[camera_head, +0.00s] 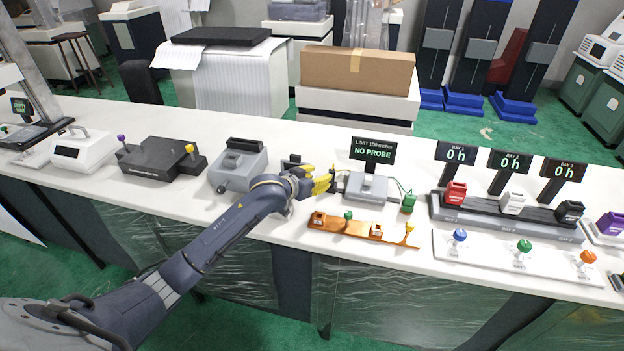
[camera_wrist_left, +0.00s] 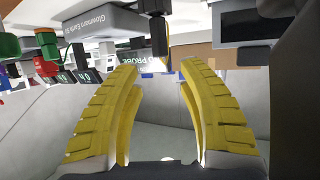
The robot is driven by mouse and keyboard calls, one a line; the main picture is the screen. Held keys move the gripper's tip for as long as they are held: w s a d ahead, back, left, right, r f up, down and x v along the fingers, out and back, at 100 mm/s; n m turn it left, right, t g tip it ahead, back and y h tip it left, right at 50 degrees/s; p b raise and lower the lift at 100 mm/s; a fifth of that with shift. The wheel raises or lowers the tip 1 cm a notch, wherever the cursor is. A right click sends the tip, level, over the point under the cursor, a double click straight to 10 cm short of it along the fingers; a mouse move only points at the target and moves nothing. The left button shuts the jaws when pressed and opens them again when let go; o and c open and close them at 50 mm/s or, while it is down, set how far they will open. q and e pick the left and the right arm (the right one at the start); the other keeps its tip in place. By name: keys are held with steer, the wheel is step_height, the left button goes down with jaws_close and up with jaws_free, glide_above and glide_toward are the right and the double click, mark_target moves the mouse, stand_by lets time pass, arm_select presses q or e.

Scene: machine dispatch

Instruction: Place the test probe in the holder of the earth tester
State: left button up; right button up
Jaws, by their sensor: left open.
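The earth tester (camera_head: 366,187) is a grey box on the white counter, with a black sign (camera_head: 373,150) reading "NO PROBE" behind it. A green clamp (camera_head: 408,203) lies at its right on a cable. My left gripper (camera_head: 331,181) is open just left of the tester, its yellow fingers pointing toward it. In the left wrist view, the tester (camera_wrist_left: 105,22) is at the top. A black, pale-tipped piece that looks like the test probe (camera_wrist_left: 160,36) shows between the open fingertips (camera_wrist_left: 160,65); whether they touch it is unclear. My right gripper is out of view.
An orange-brown tray (camera_head: 340,229) with small parts lies in front of the tester. A grey device (camera_head: 238,160) and a black one (camera_head: 160,158) stand to the left. A day rack (camera_head: 460,213) with coloured blocks and a white strip (camera_head: 480,254) with knobs are at the right.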

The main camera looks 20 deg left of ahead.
arm_select(q)
steer(key=shift+v, duration=1.65)
